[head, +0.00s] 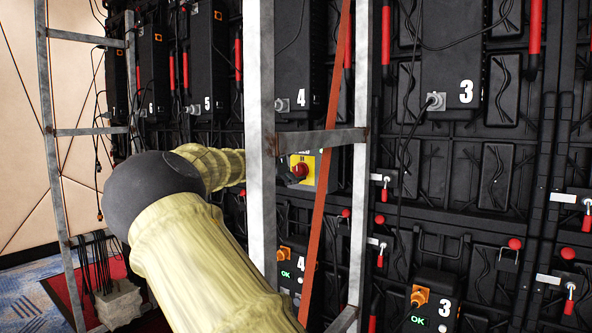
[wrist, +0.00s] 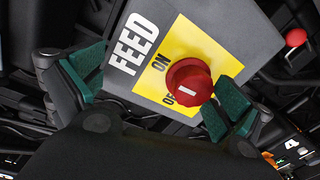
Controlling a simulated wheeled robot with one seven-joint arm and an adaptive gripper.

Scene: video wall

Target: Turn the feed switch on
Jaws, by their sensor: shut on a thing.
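The feed switch is a red knob (wrist: 190,82) on a yellow plate (wrist: 150,88), set on a grey box lettered FEED (wrist: 205,22). ON and OFF are printed beside the knob, with OFF partly covered by it. A short white mark shows on the knob's face; which word it points to, I cannot tell. In the head view, my gripper (head: 288,178) is at the red knob (head: 301,170), mostly hidden behind a frame post.
A grey metal ladder frame (head: 262,100) and a slanted orange-red bar (head: 327,150) stand in front of the switch, close to my arm. Black panels with cables and red handles (head: 534,40) fill the wall. Another ladder frame (head: 52,130) stands at the left.

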